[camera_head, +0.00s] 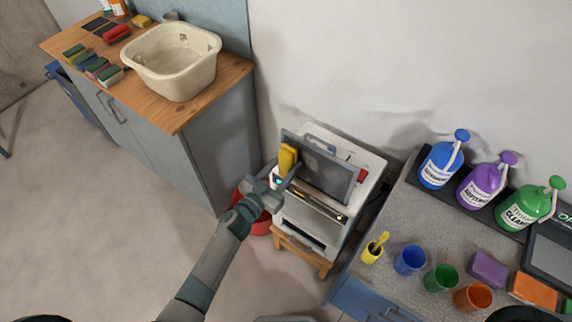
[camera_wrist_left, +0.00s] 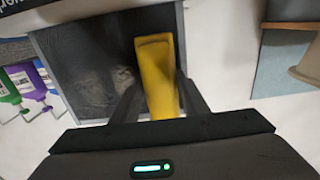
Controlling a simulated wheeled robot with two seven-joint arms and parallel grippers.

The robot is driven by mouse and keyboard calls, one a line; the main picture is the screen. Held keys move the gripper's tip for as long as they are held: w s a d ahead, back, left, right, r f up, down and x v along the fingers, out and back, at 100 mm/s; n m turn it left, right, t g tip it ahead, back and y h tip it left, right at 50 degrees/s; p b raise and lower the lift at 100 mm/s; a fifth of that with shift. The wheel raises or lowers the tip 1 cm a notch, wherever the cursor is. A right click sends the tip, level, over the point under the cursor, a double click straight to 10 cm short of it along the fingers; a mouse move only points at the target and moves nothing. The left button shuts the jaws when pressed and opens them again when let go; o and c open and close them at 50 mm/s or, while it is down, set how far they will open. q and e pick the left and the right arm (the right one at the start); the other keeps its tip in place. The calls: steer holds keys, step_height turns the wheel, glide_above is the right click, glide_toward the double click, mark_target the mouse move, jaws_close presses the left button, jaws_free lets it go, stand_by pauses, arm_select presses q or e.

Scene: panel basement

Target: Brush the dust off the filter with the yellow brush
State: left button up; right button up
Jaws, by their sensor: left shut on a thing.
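My left gripper (camera_head: 284,178) is shut on the yellow brush (camera_head: 287,158) and holds it at the left part of the filter's face. The left wrist view shows the brush (camera_wrist_left: 156,75) between the two dark fingers (camera_wrist_left: 155,98). The filter (camera_head: 325,172) is a dark grey framed panel standing tilted on top of a white machine (camera_head: 295,212). In the left wrist view the filter (camera_wrist_left: 80,65) has lighter dusty patches left of the brush. I cannot tell whether the brush touches it. My right gripper is not in view.
The machine stands on a wooden stool (camera_head: 300,252), with a red bucket (camera_head: 262,227) behind my arm. At right, a counter (camera_head: 400,215) holds spray bottles (camera_head: 440,165), coloured cups (camera_head: 410,260) and sponges (camera_head: 488,270). A basin (camera_head: 175,75) sits on the left cabinet.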

mark_target(305, 157)
arm_select(q)
steer(key=shift+r+p, duration=0.35)
steer(key=shift+r, duration=0.55)
steer(key=shift+d+r, duration=0.1)
steer(key=shift+o, duration=0.2)
steer(key=shift+s+d+r, duration=0.1)
steer(key=shift+s+d, duration=0.4)
steer(key=shift+d, duration=0.35)
steer(key=shift+s+d+r, duration=0.1)
steer(key=shift+s+d, duration=0.35)
steer(key=shift+d, duration=0.35)
steer(key=shift+s+d, duration=0.6)
steer(key=shift+d, duration=0.2)
steer(key=shift+s+d, duration=0.6)
steer(key=shift+d, duration=0.2)
steer(key=shift+c, duration=0.6)
steer(key=shift+s+d+f, duration=0.1)
steer(key=shift+s+d, duration=0.5)
steer(key=shift+d, duration=0.2)
steer(key=shift+s+d, duration=0.5)
steer(key=shift+d, duration=0.2)
